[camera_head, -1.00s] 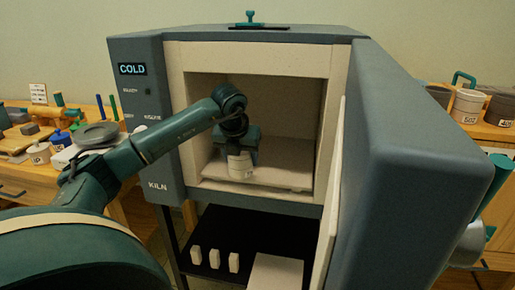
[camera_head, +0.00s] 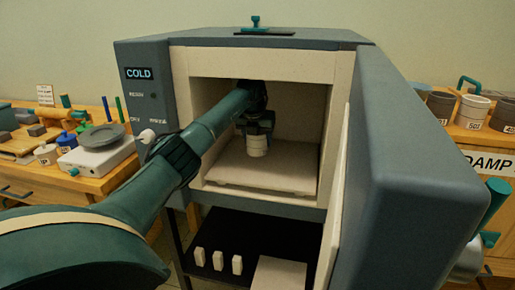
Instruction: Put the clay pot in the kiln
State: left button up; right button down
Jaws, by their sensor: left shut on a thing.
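The kiln (camera_head: 144,110) stands in the middle with its door (camera_head: 410,150) swung open to the right; its display reads COLD. My left arm reaches in through the opening. My left gripper (camera_head: 257,137) is inside the chamber, pointing down and shut on the pale clay pot (camera_head: 257,147). The pot is upright, over the pale kiln shelf (camera_head: 262,177). I cannot tell whether its base touches the shelf. The gripper covers the top of the pot. A teal piece that may be part of my right arm shows at the right edge, but the right gripper is not seen.
The kiln's front frame and open door border the opening closely. Below, a dark rack (camera_head: 235,230) holds several small white posts (camera_head: 218,261) and a pale slab (camera_head: 280,273). Side tables carry a white box-like device (camera_head: 97,157) at left and labelled pots (camera_head: 472,111) at right.

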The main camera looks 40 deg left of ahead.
aim_at(257, 147)
pick_arm(q)
notch_tip(257, 147, down, 4)
jog(key=shift+r, duration=0.3)
jog(key=o, duration=1)
jog(key=shift+o, duration=0.2)
jog(key=shift+r, duration=0.15)
jog(key=v, duration=0.2)
jog(key=shift+s+r, duration=0.15)
jog(key=shift+r, duration=0.1)
jog(key=s+d, duration=0.6)
jog(key=s, duration=0.4)
jog(key=shift+s+b, duration=0.35)
jog(key=shift+b, duration=0.05)
